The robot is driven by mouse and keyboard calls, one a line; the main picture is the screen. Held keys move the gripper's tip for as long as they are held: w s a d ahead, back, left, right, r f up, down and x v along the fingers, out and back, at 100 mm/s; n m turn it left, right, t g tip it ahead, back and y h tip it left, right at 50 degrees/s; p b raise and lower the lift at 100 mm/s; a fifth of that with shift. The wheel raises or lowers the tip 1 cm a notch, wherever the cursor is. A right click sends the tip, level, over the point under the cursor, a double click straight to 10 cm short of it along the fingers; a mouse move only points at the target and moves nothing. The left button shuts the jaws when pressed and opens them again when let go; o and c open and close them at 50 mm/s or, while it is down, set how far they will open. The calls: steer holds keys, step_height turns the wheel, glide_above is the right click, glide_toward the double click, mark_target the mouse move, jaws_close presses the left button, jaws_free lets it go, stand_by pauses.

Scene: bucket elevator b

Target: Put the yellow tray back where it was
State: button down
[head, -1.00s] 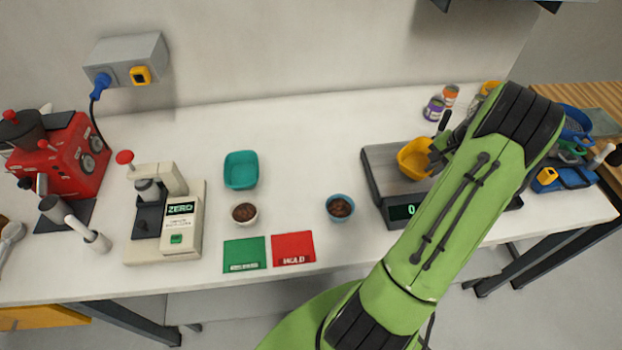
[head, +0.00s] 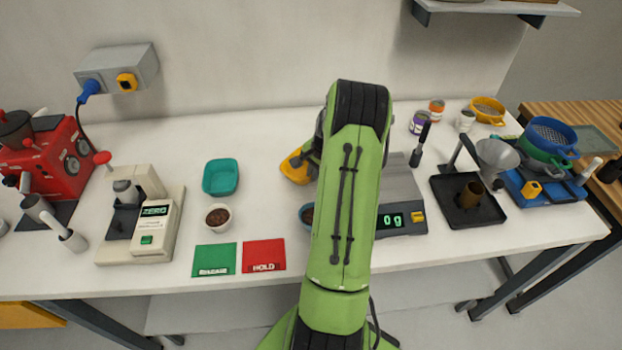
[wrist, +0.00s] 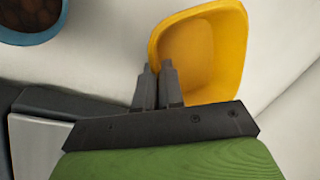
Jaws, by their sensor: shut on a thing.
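The yellow tray (head: 296,166) shows in the head view left of my arm, between the teal tray and the scale. In the wrist view the yellow tray (wrist: 212,50) looks empty, and my gripper (wrist: 157,80) is shut on its near left wall. In the head view my gripper (head: 312,150) is mostly hidden behind my green arm. I cannot tell whether the tray touches the table or hangs just above it.
A teal tray (head: 221,177) stands to the left. A blue bowl of dark grounds (head: 306,214) is partly hidden by my arm. The scale (head: 402,190) reads 0 g with its visible plate bare. A white bowl (head: 217,217) and green and red cards lie in front.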

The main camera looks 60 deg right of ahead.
steer(key=shift+f, duration=1.3)
steer(key=shift+f, duration=0.1)
steer(key=c, duration=1.3)
jaws_free()
steer(key=shift+o, duration=0.2)
